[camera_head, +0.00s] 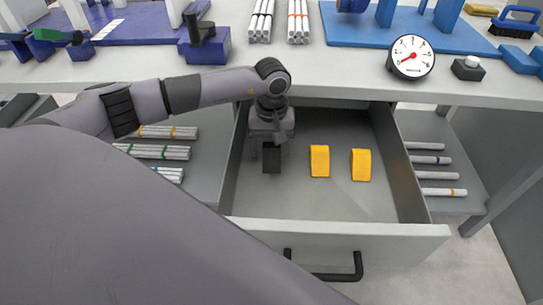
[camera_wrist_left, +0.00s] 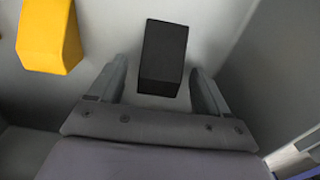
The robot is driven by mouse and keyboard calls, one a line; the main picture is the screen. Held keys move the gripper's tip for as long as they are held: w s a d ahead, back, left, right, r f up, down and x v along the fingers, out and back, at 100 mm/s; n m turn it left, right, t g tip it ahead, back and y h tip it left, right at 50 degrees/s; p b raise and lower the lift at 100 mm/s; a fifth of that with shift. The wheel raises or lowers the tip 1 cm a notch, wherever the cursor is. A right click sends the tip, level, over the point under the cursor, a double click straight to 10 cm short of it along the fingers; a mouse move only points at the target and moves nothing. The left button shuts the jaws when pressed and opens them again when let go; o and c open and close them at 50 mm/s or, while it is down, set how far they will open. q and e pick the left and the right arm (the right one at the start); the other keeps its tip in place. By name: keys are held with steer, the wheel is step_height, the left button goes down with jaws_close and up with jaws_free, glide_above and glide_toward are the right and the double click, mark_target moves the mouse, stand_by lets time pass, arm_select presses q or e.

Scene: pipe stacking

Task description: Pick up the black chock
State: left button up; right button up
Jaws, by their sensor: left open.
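The black chock (camera_head: 271,159) lies on the floor of the open drawer, toward its left side in the head view. My left gripper (camera_head: 271,138) reaches down into the drawer right by the chock. In the left wrist view the black chock (camera_wrist_left: 163,56) lies ahead of the gap between the two open fingers of my left gripper (camera_wrist_left: 158,78). The fingertips stand on either side of its near end, with visible space around it. I cannot tell the height of the fingers above the drawer floor. My right gripper is not in view.
Two yellow chocks (camera_head: 319,161) (camera_head: 360,165) lie to the right in the drawer (camera_head: 300,205). The drawer walls are close around the arm. Above is a worktop (camera_head: 345,80) with a gauge (camera_head: 410,57) and bundled pipes (camera_head: 298,22). Shelves with pipes flank the drawer.

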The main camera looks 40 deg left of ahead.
arm_select(q)
steer(key=shift+f, duration=0.4)
steer(key=c, duration=1.1)
steer(key=shift+r, duration=0.1)
